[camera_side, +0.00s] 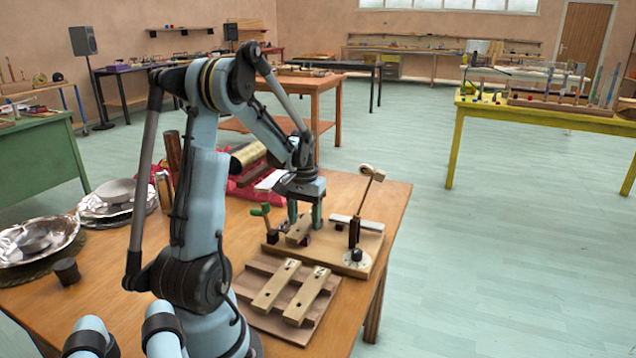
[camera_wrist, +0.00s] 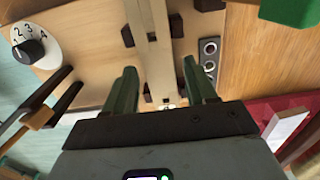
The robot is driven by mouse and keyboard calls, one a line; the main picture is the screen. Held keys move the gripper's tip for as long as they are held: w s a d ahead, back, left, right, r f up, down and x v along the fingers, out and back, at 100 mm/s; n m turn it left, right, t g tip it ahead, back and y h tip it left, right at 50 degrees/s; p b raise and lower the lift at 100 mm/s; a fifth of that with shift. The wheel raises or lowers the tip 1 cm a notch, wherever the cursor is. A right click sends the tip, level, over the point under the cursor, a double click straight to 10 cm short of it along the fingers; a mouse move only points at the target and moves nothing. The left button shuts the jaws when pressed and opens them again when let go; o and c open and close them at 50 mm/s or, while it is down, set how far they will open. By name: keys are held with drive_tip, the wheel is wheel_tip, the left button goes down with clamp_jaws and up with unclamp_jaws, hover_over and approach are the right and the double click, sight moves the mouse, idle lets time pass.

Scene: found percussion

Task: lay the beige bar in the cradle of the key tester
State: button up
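The beige bar (camera_side: 298,230) is on the key tester (camera_side: 328,262), below my gripper (camera_side: 305,212) in the side view. In the wrist view the beige bar (camera_wrist: 153,45) runs lengthwise between the dark blocks of the cradle (camera_wrist: 148,98). Whether it rests fully down is hard to tell. In the wrist view my gripper (camera_wrist: 160,85) has its green fingers spread, with visible gaps on both sides of the bar. The fingers seem to hold nothing.
Two more beige bars (camera_side: 275,285) lie on a brown tray (camera_side: 253,317) in front of the tester. A mallet arm (camera_side: 356,215) and a numbered dial (camera_wrist: 33,46) stand beside the cradle. A green-handled part (camera_side: 262,211) is at its left. Metal dishes (camera_side: 35,238) lie at far left.

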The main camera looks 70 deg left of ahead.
sight(305, 222)
idle(0.3)
wheel_tip(305, 222, up, 12)
drive_tip(key=w+d+m+t, duration=0.1)
drive_tip(key=d+m+t, duration=0.1)
drive_tip(key=d, duration=0.8)
drive_tip(key=w+d+f+m+t, duration=0.1)
drive_tip(key=d+m, duration=0.3)
drive_tip(key=d, duration=0.6)
drive_tip(key=w+d+f+m+t, duration=0.1)
drive_tip(key=d+m+t, duration=0.2)
drive_tip(key=d, duration=0.7)
drive_tip(key=shift+f+t, duration=0.15)
drive_tip(key=shift+t, duration=0.45)
